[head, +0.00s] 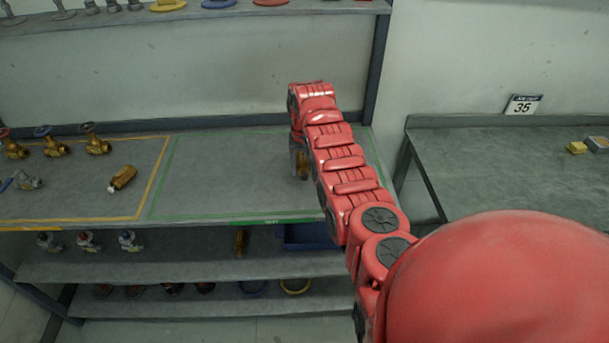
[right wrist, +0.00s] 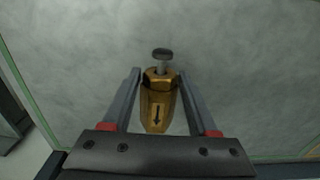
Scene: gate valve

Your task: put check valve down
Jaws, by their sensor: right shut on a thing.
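A brass check valve (right wrist: 158,110) with a dark arrow on its body is between the fingers of my right gripper (right wrist: 161,78). The gripper is shut on it. In the head view the right gripper (head: 298,158) points down over the right part of the green-outlined area (head: 225,170), with a bit of the brass valve (head: 304,166) showing beside it. I cannot tell whether the valve touches the shelf top. My left gripper is not in view.
A similar brass piece (head: 122,179) lies in the yellow-outlined area (head: 140,205), with several handwheel valves to its left. The green area left of my gripper is clear. A dark shelf post (head: 378,55) stands at right. A lower shelf holds a blue bin (head: 312,238).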

